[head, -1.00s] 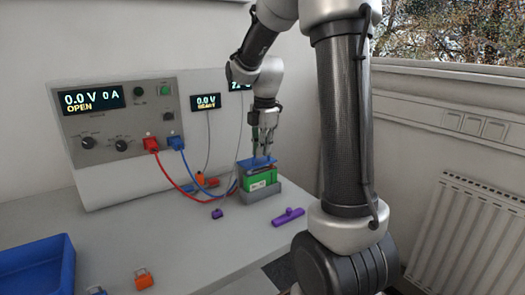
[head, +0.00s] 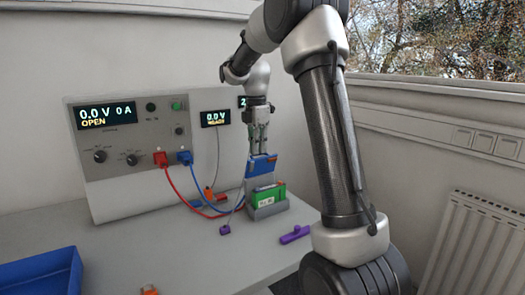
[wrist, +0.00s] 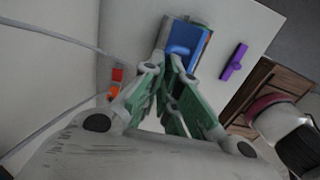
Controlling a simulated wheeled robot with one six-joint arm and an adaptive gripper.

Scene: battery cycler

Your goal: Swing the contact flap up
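The blue contact flap (head: 261,168) stands tilted up above the green battery (head: 268,196), which sits in a grey holder (head: 267,211). The flap also shows in the wrist view (wrist: 187,40), with a raised blue tab facing my fingers. My gripper (head: 259,151) points down at the flap's upper edge. In the wrist view, my fingertips (wrist: 172,62) come close together at the tab and appear shut on it. The fingers partly hide the contact there.
The cycler panel (head: 130,140) reads 0.0 V, 0 A and OPEN. Red and blue leads (head: 183,191) run from it towards the holder. A purple piece (head: 295,234) and a small purple block (head: 225,230) lie nearby. A blue bin (head: 40,275) stands at front left.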

